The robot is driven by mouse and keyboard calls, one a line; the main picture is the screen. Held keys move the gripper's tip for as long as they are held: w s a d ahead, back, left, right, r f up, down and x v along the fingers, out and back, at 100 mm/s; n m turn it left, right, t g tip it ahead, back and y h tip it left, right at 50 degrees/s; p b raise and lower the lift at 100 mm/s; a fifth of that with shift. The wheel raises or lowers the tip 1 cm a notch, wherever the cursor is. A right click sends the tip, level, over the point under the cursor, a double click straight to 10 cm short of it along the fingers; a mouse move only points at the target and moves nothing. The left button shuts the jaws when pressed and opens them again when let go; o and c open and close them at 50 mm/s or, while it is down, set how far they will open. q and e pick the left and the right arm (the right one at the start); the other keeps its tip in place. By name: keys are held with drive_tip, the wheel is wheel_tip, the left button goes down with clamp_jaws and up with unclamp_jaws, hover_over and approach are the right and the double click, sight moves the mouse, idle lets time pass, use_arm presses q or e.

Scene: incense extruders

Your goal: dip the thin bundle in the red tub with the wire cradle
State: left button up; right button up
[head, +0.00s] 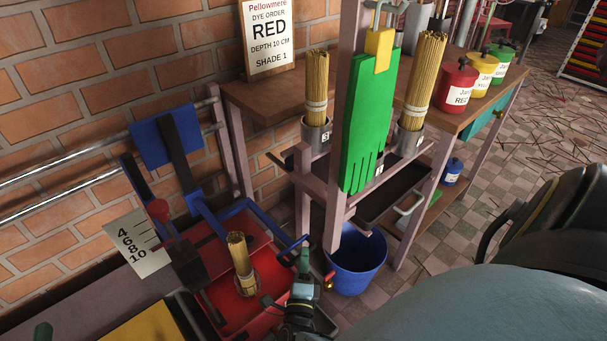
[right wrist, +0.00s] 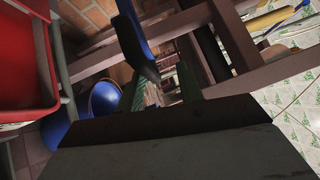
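The red tub (head: 275,268) is at the lower middle of the head view, with red dye inside. A thin tan bundle (head: 240,262) stands upright in it, its lower end in a wire cradle (head: 257,284). A blue bar with a dark grip (head: 291,246) reaches over the tub's right side. My right gripper (head: 304,262) is beside that grip, with green fingers. In the right wrist view the fingers (right wrist: 161,92) are apart, the dark grip (right wrist: 142,62) close to one finger. A green tip (head: 42,332) at the lower left may be my left gripper.
A depth card (head: 138,243) stands at the tub's left. A blue bucket (head: 357,262) is on the floor to the right. A rack post (head: 340,190) with green gloves (head: 368,120) rises close by. Two thicker bundles (head: 316,90) (head: 424,80) stand in metal cups.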

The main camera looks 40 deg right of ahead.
drive_tip(key=b+v, duration=0.1)
drive_tip(key=v, duration=1.1)
drive_tip(key=shift+s+a, duration=0.25)
idle(0.5)
drive_tip(key=shift+f+b, duration=0.1)
drive_tip(key=shift+b, duration=0.2)
idle(0.4)
